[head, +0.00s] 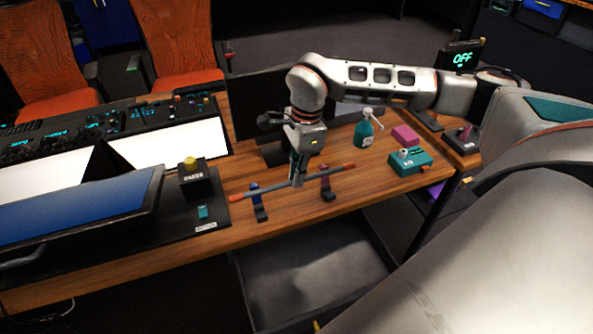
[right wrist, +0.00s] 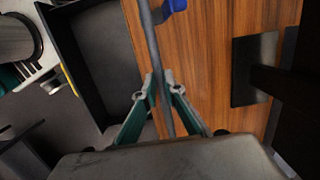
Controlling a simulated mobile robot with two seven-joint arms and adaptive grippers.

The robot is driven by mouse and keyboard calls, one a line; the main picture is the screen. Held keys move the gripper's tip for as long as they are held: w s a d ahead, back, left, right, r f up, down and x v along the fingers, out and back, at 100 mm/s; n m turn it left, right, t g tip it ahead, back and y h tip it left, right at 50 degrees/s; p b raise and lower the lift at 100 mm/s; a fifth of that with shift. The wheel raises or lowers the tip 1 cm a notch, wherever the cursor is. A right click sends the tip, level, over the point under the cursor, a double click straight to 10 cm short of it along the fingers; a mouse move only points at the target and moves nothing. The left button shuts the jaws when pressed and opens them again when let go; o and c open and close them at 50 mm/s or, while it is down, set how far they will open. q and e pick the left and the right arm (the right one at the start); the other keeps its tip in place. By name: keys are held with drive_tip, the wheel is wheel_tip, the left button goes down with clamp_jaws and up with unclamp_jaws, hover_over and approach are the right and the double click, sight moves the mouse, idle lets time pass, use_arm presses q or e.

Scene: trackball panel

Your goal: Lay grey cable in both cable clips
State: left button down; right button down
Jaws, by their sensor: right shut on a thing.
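The grey cable (head: 277,187) has orange ends and lies nearly straight above the wooden desk, its right end higher in the head view. My right gripper (head: 297,182) points down and is shut on the cable near its middle, between the two clips. In the right wrist view the cable (right wrist: 153,45) runs between my fingertips (right wrist: 158,84). The blue cable clip (head: 260,214) stands left of the gripper and the dark red clip (head: 327,194) right of it. The cable passes close to both clip tops; I cannot tell whether it sits inside either. In the wrist view it passes beside the blue clip (right wrist: 174,6). My left gripper is out of view.
The wooden desk (head: 290,222) has free room around the clips. A yellow-topped button box (head: 195,183) stands left. A dark drawer or tray (head: 315,275) lies below the front edge.

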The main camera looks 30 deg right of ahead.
drive_tip(key=shift+f+b, duration=0.6)
drive_tip(key=shift+f, duration=1.05)
drive_tip(key=shift+f+b, duration=0.6)
drive_tip(key=shift+f, duration=1.9)
drive_tip(key=c, duration=2)
unclamp_jaws()
drive_tip(key=shift+c, duration=0.2)
drive_tip(key=r, duration=0.4)
drive_tip(key=d+r, duration=0.1)
drive_tip(key=r, duration=0.6)
drive_tip(key=shift+s+d+r, duration=0.15)
drive_tip(key=shift+r, duration=0.35)
drive_tip(key=shift+s, duration=0.1)
